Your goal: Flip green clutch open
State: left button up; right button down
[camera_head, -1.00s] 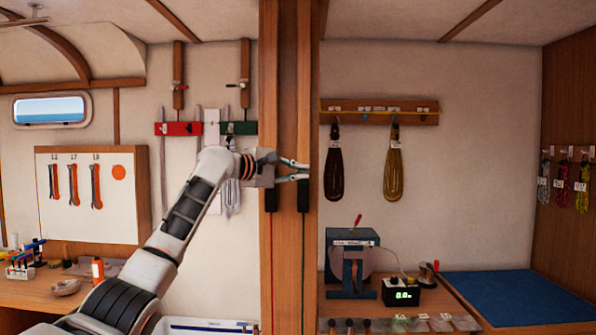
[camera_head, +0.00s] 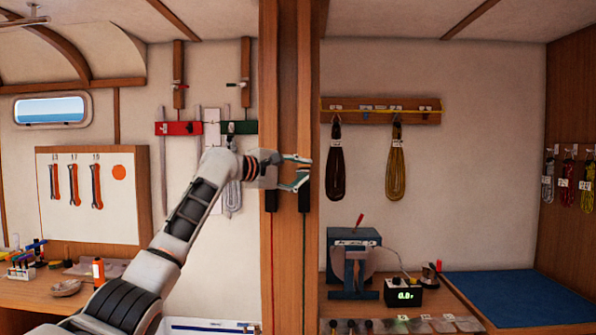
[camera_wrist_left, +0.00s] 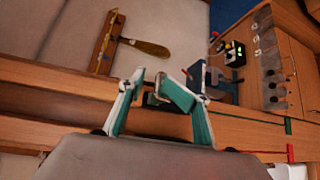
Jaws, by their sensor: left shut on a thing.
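Two black clutches are mounted side by side on the wooden post in the head view. The right one, with a green line running down below it, is the green clutch (camera_head: 303,201). The left one has a red line below it (camera_head: 270,202). My left gripper (camera_head: 305,172) is at the post, at the upper end of the green clutch, with its fingers closed in on it. In the left wrist view, the teal fingers (camera_wrist_left: 152,86) stand on either side of a small dark part. The fingers hide most of the clutch's upper part, so the lever's angle cannot be told. My right gripper is not in view.
The wooden post (camera_head: 287,265) stands in the middle. Right of it, coiled ropes (camera_head: 396,168) hang from a rail. A bench below carries a blue machine (camera_head: 353,265) and a digital readout (camera_head: 404,294). A green-fronted rail (camera_head: 239,128) is on the wall behind my arm.

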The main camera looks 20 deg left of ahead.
pick_arm(q)
jog(key=v, duration=1.2)
jog(key=shift+a, duration=0.1)
jog(key=w+d+f+m+y, duration=0.1)
jog(key=w+d+f, duration=0.1)
jog(key=f, duration=0.9)
jog(key=w+d+f+m+y, duration=0.1)
jog(key=d+f+m, duration=0.1)
jog(key=f, duration=1)
jog(key=s+d+f+m+g+y, duration=0.15)
jog(key=s+f, duration=0.25)
jog(key=f, duration=0.9)
jog(key=s+d+f+m+g, duration=0.1)
jog(key=s+d+f+m, duration=0.15)
jog(key=f, duration=1.05)
jog(key=s+d+f+m+y, duration=0.25)
jog(key=s+f+m, duration=0.45)
jog(key=s+f, duration=1.75)
jog(key=s+d+f+m+g, duration=0.1)
jog(key=s+m, duration=0.2)
jog(key=s, duration=1)
jog(key=shift+s+d+f+m, duration=0.2)
jog(key=shift+d+f+m, duration=0.1)
jog(key=shift+f, duration=0.1)
